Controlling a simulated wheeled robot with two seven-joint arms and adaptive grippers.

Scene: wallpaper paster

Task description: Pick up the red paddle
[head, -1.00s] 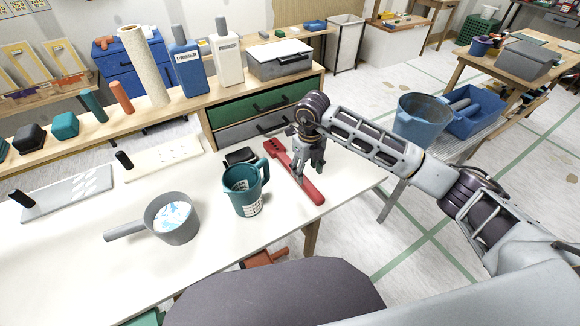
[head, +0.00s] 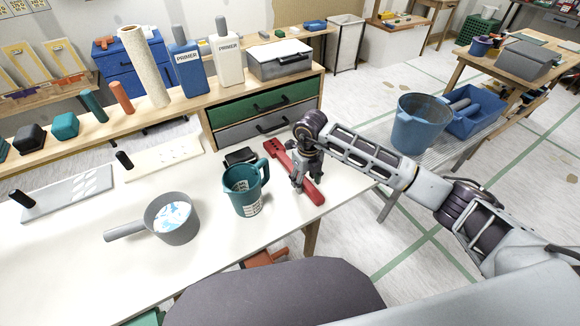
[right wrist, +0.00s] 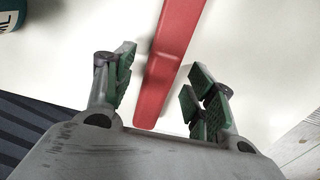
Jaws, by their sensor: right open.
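The red paddle (head: 281,157) lies flat on the white table, its slotted end toward the back and its plain handle end toward the front edge. My right gripper (head: 305,184) is over the paddle's handle half, pointing down. In the right wrist view the open jaws (right wrist: 160,92) have green-padded fingers on either side of the red paddle (right wrist: 168,62), with a gap on both sides. The part of the paddle under the gripper is hidden in the head view. My left gripper is not in view.
A teal measuring jug (head: 243,190) stands just left of the paddle, with a black object (head: 240,156) behind it. A grey pot (head: 172,220) sits further left. A drawer unit (head: 262,105) stands behind. The white table (head: 80,255) is clear at front left.

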